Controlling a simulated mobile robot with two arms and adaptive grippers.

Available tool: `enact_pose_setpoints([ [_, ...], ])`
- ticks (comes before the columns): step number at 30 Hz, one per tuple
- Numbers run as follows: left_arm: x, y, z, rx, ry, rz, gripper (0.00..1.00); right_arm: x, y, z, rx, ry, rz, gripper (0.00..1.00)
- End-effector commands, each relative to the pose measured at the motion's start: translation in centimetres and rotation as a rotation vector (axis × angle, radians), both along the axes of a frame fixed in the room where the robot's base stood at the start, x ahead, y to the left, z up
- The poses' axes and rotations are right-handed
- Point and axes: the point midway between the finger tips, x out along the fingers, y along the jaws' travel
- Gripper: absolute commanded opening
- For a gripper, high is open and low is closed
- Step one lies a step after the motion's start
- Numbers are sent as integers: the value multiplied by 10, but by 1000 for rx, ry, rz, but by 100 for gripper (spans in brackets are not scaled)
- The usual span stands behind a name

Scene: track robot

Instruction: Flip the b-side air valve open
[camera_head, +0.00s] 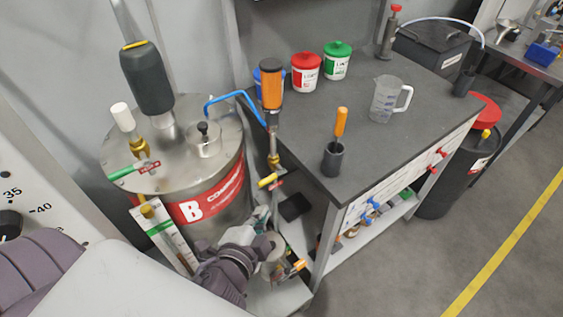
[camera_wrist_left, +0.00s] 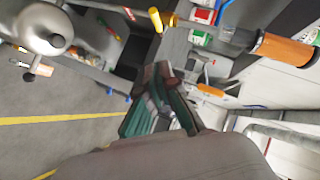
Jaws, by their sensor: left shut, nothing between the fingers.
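The steel B tank (camera_head: 215,180) with a red label stands left of the bench in the head view. On its lid is a valve with a green and red handle (camera_head: 120,173). Beside the tank, a yellow valve handle (camera_head: 267,181) sits below an orange and black cylinder (camera_head: 271,90); a yellow handle also shows in the left wrist view (camera_wrist_left: 155,20). Lower down is an orange handle (camera_head: 300,265). I cannot tell which is the B-side air valve. My left gripper (camera_head: 262,214) is shut and empty, below the yellow handle. My right gripper is not in view.
The dark bench (camera_head: 300,140) holds a clear jug (camera_head: 385,100), red (camera_head: 307,74) and green-lidded (camera_head: 337,63) tubs and a black cup (camera_head: 332,160) with an orange-handled tool. A blue hose (camera_head: 230,98) runs near the tank.

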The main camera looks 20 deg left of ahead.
Motion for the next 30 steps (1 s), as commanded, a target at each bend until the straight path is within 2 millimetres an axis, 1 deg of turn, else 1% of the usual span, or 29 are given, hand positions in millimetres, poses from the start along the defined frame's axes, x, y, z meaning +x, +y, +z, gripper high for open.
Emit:
enact_pose_setpoints([
  [2,0,0,5,5,-6,-4,0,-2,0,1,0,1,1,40],
  [11,0,0,3,4,-7,-2,0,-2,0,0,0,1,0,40],
  [14,4,0,0,5,-9,-2,0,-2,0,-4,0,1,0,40],
  [17,12,2,-5,5,-10,-2,0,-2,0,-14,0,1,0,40],
  [20,26,4,-12,6,-13,-2,0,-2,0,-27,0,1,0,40],
  [21,34,5,-9,10,-10,-2,0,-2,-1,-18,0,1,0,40],
  [22,40,7,-11,10,-9,-1,0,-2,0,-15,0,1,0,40],
  [30,92,15,-33,7,-8,-1,0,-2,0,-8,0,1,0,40],
])
